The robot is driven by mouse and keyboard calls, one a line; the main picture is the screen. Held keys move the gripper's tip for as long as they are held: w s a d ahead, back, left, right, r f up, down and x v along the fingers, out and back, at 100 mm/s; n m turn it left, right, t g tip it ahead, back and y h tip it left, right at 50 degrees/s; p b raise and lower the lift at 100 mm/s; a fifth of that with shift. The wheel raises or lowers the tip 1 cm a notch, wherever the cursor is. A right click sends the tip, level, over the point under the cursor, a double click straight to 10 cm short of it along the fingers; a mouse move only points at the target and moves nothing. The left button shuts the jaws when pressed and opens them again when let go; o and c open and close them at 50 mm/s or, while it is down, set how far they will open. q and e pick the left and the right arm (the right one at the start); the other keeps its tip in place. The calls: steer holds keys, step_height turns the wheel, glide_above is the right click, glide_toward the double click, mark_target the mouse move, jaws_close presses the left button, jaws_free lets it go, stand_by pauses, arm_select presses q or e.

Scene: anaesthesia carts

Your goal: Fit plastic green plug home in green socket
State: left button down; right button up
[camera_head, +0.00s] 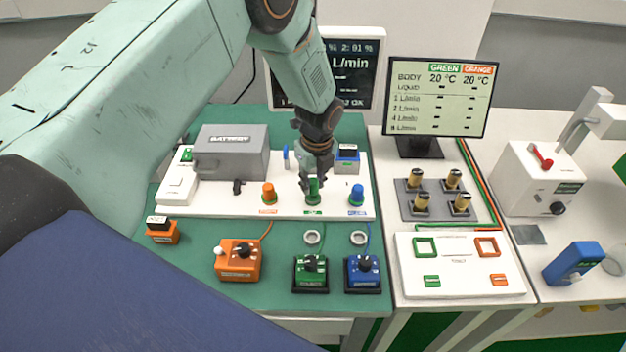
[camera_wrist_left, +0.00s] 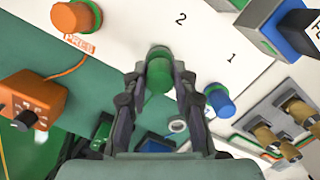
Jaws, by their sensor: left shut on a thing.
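The green plug (camera_head: 314,187) stands at the green-labelled spot on the white panel (camera_head: 230,207), between the orange plug and the blue plug. It also shows in the left wrist view (camera_wrist_left: 158,74). My left gripper (camera_head: 316,178) reaches down from above and is shut on the green plug, with one finger on each side. The green socket is hidden beneath the plug, so I cannot tell how deep the plug sits. My right gripper is not in view.
The orange plug (camera_head: 269,194) and blue plug (camera_head: 356,195) stand close on either side. Two grey rings (camera_head: 312,237) (camera_head: 358,238) lie in front. Orange (camera_head: 238,262), green (camera_head: 311,273) and blue (camera_head: 362,274) knob boxes stand nearer. A grey box (camera_head: 232,150) is behind left.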

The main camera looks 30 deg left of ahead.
mark_target(316, 185)
arm_select(q)
steer(key=shift+f+b, duration=0.75)
steer(key=shift+f, duration=0.4)
steer(key=c, duration=1)
jaws_free()
steer(key=shift+r, duration=0.15)
steer(key=r, duration=0.7)
steer(key=d+r, duration=0.1)
steer(key=r, duration=0.3)
steer(key=shift+s+d+r, duration=0.1)
steer(key=shift+s+r, duration=0.25)
steer(key=shift+s, duration=0.05)
